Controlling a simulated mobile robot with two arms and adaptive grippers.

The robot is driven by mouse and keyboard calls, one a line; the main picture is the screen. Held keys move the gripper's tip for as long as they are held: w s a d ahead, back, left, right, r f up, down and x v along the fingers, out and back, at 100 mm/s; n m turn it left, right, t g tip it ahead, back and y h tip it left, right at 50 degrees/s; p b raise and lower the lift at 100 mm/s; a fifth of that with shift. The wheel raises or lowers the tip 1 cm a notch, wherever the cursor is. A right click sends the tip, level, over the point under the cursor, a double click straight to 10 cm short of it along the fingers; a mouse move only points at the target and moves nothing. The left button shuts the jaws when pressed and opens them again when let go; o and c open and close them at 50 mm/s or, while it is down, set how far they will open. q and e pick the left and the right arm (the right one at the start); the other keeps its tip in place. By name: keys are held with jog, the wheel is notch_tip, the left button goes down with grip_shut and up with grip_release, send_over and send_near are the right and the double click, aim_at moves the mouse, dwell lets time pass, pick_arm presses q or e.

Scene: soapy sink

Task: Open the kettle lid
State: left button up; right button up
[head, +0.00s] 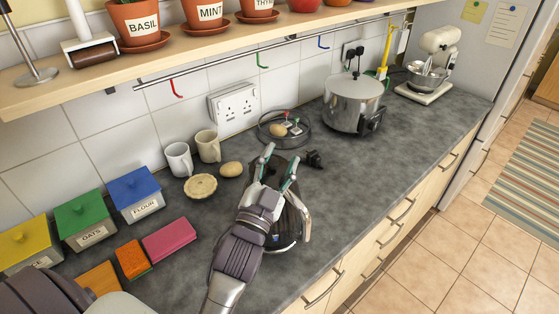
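The kettle (289,228) is dark with a shiny lower edge and stands on the grey counter. My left gripper (281,157) is over it, and my gripper and wrist cover most of it. The two fingers are spread, with a dark surface showing between them and nothing seen held. The kettle's lid is largely hidden behind the fingers, so I cannot tell whether it is open or whether the fingers touch it. My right gripper is not in view.
A small black object (315,158) lies just right of the fingers. A potato (231,170), a pie (201,187) and two mugs (208,146) stand left. A round black tray (263,136) and a steel pot (352,103) are behind. Counter (370,172) right of the kettle is clear.

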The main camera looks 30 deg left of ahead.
pick_arm(q)
jog(key=shift+s+f, duration=0.3)
jog(key=shift+s, duration=0.2)
jog(key=v, duration=0.6)
jog(key=shift+s, duration=0.25)
jog(key=shift+d, duration=0.1)
